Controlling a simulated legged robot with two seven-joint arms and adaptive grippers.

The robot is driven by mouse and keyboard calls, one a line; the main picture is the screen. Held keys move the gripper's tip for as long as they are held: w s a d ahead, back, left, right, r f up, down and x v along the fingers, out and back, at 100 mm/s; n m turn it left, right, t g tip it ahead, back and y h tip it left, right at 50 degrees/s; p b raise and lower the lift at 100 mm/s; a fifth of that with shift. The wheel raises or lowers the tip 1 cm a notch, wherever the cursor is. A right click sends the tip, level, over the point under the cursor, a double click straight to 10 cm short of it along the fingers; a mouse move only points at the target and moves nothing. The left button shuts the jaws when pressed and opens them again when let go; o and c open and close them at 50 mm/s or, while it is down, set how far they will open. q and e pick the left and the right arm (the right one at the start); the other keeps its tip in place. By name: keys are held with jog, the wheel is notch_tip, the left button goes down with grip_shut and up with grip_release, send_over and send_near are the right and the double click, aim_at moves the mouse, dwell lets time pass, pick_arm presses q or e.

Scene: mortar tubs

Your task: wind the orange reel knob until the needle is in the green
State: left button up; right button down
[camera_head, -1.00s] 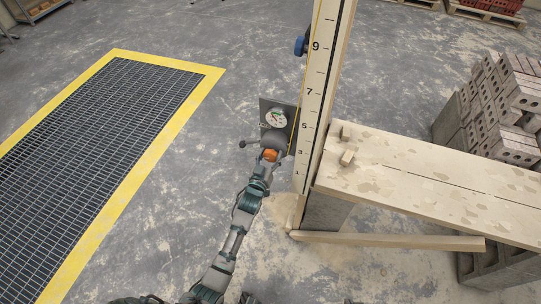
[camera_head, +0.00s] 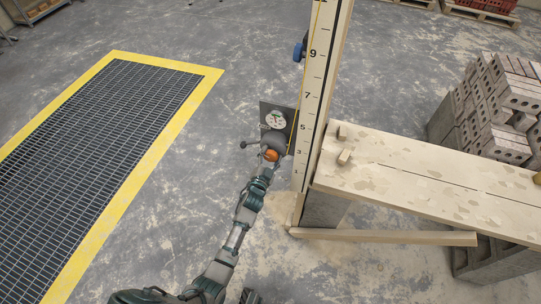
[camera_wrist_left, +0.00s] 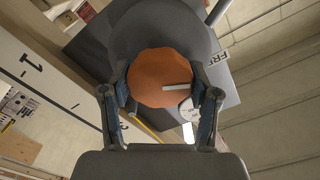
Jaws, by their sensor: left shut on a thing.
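The orange reel knob (camera_head: 270,155) sits on a grey reel (camera_head: 273,140) mounted beside the tall numbered gauge board. A round white dial (camera_head: 272,119) with a green part is on the grey plate above it; the needle's exact place is too small to read. In the left wrist view the orange knob (camera_wrist_left: 163,77) has a white mark and lies between the two fingers. My left gripper (camera_wrist_left: 163,100) is shut on it; it also shows in the head view (camera_head: 268,163). My right gripper is not in view.
The numbered board (camera_head: 312,100) stands just right of the reel. A plank bench (camera_head: 420,180) with small wooden blocks extends right, with stacked bricks (camera_head: 500,110) behind. A yellow-edged floor grate (camera_head: 100,130) lies left. A small lever (camera_head: 245,145) sticks out left of the reel.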

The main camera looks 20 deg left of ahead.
pick_arm(q)
jog(key=shift+d+m, duration=0.1)
jog(key=shift+m, duration=1)
jog(key=shift+f, duration=0.1)
jog(key=o, duration=1.2)
jog(key=s, duration=1.2)
